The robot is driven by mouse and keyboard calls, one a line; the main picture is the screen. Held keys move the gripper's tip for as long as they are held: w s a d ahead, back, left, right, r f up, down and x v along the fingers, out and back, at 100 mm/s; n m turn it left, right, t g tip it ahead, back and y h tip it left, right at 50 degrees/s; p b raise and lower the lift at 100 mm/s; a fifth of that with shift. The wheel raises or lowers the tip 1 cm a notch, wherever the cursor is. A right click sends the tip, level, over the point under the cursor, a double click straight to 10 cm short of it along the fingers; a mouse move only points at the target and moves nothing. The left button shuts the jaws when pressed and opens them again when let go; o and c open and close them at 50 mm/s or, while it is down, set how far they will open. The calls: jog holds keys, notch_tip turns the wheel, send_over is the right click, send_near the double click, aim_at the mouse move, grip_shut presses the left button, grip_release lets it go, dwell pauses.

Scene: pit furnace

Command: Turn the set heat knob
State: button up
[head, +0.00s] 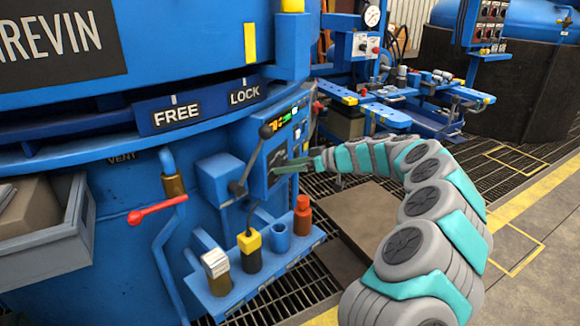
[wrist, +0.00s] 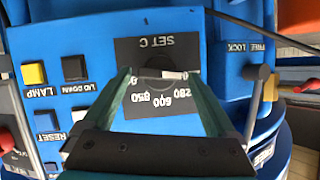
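The set heat knob (wrist: 158,73) is a dark round knob with a white pointer mark, on a black plate labelled SET C (wrist: 155,45), which appears upside down in the wrist view. The white mark points to the right in that view, with printed numbers below it. My gripper (wrist: 158,76) is open, with one green finger on each side of the knob. I cannot tell whether the fingers touch it. In the head view my gripper (head: 282,169) reaches the dark panel (head: 272,158) on the blue console from the right. The knob is not clear there.
A lever with a dark ball (head: 266,131) stands just left of the panel. Below, a blue shelf holds a yellow-topped item (head: 250,243) and a red bottle (head: 302,214). Yellow and white buttons (wrist: 34,74) sit left in the wrist view. Grated floor lies to the right.

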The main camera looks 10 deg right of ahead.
jog(key=c, duration=1.3)
jog(key=shift+o, duration=0.2)
jog(key=shift+f, duration=0.1)
jog(key=shift+w+d+f+m+g+y+b, duration=0.15)
jog(key=shift+m+g+y, duration=0.25)
jog(key=shift+m, duration=0.45)
jog(key=shift+w+r+m+g+y+b, duration=0.15)
jog(key=shift+m+g+y, duration=0.3)
jog(key=shift+m, duration=0.45)
jog(key=shift+d+f+m+g+y+b, duration=0.1)
jog(key=shift+m+g+y+b, duration=0.15)
jog(key=shift+m+y, duration=0.45)
jog(key=shift+m, duration=0.35)
jog(key=o, duration=1.4)
